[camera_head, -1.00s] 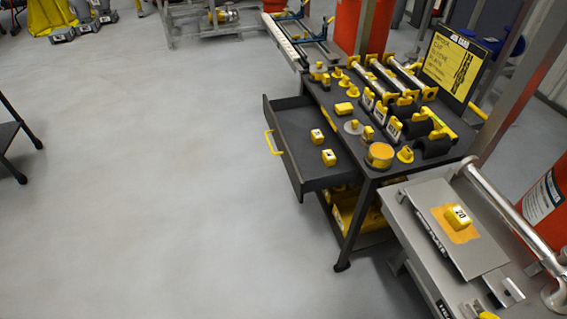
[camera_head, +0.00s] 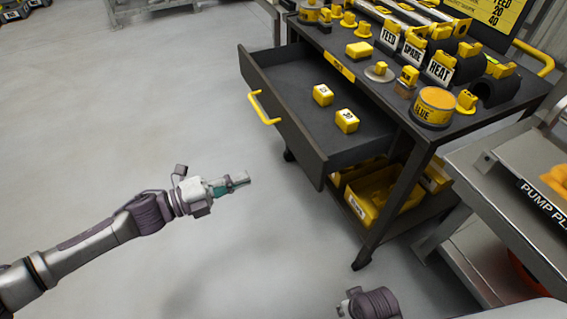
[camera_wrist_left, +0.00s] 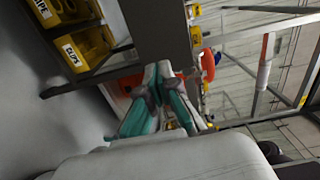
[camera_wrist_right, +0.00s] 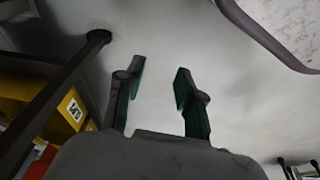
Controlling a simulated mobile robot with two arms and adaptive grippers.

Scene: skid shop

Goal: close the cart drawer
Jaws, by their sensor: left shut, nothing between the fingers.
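The cart drawer (camera_head: 284,115) is pulled out to the left from under the dark cart top (camera_head: 333,43). It has a yellow handle (camera_head: 264,109) on its front, and two yellow blocks (camera_head: 335,107) lie inside. My left gripper (camera_head: 244,179) is shut and empty, below and left of the drawer front, apart from it. In the left wrist view its teal fingers (camera_wrist_left: 165,72) are together, with a dark panel beyond them that may be the drawer. My right gripper (camera_wrist_right: 158,72) is open and empty in its wrist view; in the head view only part of that arm shows at the bottom edge.
The cart top carries several yellow-marked parts, including an orange-topped tin (camera_head: 435,106). A yellow bin (camera_head: 368,195) sits on the lower shelf. A grey metal bench (camera_head: 497,195) stands close on the right. The floor left of the drawer is clear.

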